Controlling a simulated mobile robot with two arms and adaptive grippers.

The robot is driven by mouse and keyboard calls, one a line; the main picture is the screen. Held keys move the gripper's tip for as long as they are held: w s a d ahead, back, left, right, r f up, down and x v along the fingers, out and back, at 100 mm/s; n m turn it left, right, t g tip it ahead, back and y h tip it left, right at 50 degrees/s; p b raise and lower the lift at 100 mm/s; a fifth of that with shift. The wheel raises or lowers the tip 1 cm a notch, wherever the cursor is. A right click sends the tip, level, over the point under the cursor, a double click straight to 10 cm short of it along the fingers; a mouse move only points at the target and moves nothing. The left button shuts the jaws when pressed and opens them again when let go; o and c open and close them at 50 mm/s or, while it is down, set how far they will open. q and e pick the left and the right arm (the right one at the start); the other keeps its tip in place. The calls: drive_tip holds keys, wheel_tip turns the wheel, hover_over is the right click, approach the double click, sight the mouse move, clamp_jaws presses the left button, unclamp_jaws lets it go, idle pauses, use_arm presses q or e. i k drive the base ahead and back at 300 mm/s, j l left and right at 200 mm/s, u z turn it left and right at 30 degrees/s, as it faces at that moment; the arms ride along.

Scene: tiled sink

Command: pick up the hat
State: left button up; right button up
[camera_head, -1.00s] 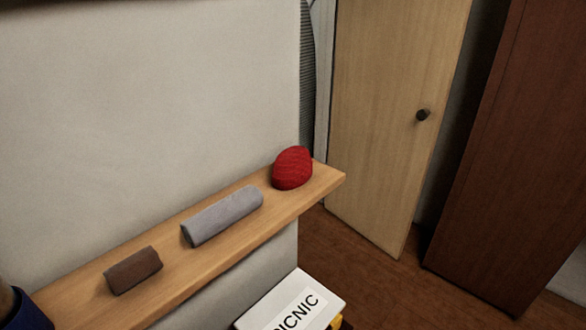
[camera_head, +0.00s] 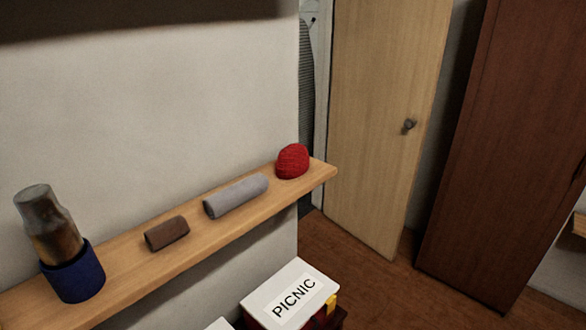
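A red knitted hat (camera_head: 292,161) sits at the far right end of a wooden wall shelf (camera_head: 130,262). It looks rounded, with nothing touching it. A rolled grey cloth (camera_head: 236,196) lies to its left on the same shelf. Neither of my grippers shows in the head view.
A brown roll (camera_head: 167,233) and a blue pot (camera_head: 73,277) with a grey-brown vessel stand further left on the shelf. A white-topped box marked PICNIC (camera_head: 293,292) is below the shelf. A light wooden door (camera_head: 380,120) and a dark red-brown cabinet (camera_head: 500,150) stand at the right.

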sight(293, 160)
drive_tip(key=i+l+u, duration=0.1)
drive_tip(key=l, duration=0.35)
drive_tip(key=i+l+u, duration=0.1)
drive_tip(key=l, duration=0.3)
drive_tip(key=i+l+u, duration=0.1)
drive_tip(key=l, duration=0.35)
drive_tip(key=i+l+u, duration=0.15)
drive_tip(key=l, duration=0.35)
drive_tip(key=i, duration=0.05)
